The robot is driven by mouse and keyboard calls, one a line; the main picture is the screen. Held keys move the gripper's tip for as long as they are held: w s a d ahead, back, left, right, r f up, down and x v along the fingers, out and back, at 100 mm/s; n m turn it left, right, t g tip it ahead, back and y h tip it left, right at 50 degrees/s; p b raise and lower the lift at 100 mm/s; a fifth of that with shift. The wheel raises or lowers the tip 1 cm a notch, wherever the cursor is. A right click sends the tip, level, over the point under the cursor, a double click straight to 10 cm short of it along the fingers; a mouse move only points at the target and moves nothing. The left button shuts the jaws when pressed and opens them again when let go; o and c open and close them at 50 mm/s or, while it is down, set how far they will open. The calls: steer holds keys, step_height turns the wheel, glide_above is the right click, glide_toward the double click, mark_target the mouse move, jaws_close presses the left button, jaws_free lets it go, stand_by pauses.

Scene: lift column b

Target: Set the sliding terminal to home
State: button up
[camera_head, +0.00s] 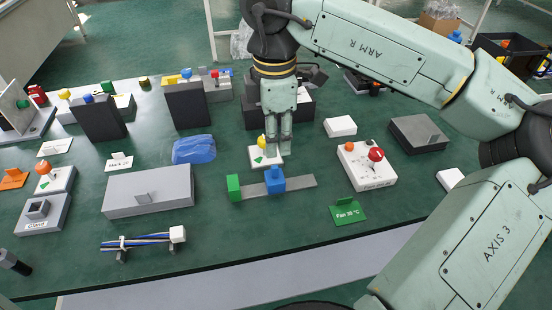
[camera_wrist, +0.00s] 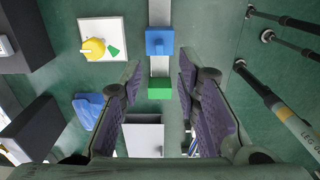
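The sliding terminal is a grey flat rail (camera_head: 300,182) on the green table, with a blue slider block (camera_head: 274,179) near its middle and a green block (camera_head: 233,187) at its left end. Bare rail shows between the two blocks. In the wrist view the blue block (camera_wrist: 160,42) and green block (camera_wrist: 159,88) lie in line on the rail (camera_wrist: 160,13). My gripper (camera_head: 278,147) hangs above the table behind the rail, fingers pointing down. In the wrist view my gripper (camera_wrist: 160,72) is open and empty, with the green block seen between its fingers.
A white plate (camera_head: 254,162) with a yellow knob stands close behind the rail. A white box (camera_head: 366,178) with a red knob and a green card (camera_head: 347,211) are to the right. A blue bag (camera_head: 194,149) and a grey box (camera_head: 150,197) are to the left.

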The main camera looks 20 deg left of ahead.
mark_target(275, 166)
step_height(275, 166, down, 8)
steer(key=shift+f+p, duration=0.1)
steer(key=shift+p, duration=0.55)
jaws_close()
stand_by(0.5)
